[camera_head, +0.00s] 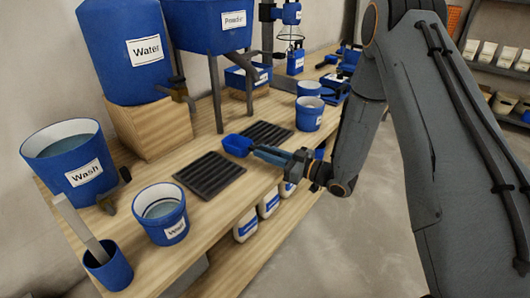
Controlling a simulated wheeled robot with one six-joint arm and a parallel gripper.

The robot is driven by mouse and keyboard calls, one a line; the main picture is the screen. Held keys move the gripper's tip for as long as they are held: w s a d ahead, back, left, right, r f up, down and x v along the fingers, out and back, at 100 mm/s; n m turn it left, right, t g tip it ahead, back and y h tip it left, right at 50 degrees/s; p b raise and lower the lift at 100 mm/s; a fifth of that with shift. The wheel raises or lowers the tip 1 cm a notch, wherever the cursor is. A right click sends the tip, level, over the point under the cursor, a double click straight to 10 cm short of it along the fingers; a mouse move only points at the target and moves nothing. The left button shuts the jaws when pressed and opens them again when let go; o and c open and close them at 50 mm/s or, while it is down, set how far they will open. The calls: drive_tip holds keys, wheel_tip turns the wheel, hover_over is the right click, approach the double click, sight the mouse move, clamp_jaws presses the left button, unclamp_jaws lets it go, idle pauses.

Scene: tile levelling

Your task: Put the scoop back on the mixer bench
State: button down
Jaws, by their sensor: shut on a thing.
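The blue scoop (238,145) is in the middle of the camera_head view, in front of the powder container. My gripper (275,155) is shut on the scoop, at its handle end, with the scoop's bowl pointing left. The scoop is over the front part of the wooden mixer bench (215,215), between two dark slotted mats. I cannot tell whether the scoop touches the bench top or is held above it.
A dark mat (209,175) lies left of the scoop and another (264,134) behind it. Blue containers labelled Water (120,80), Powder (215,35) and Wash (62,185) stand at the back and left. Small blue buckets (160,222) (309,117) stand near both mats.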

drive_tip(key=shift+f, duration=0.35)
drive_tip(key=c, duration=1.6)
unclamp_jaws()
drive_tip(key=shift+o, duration=0.2)
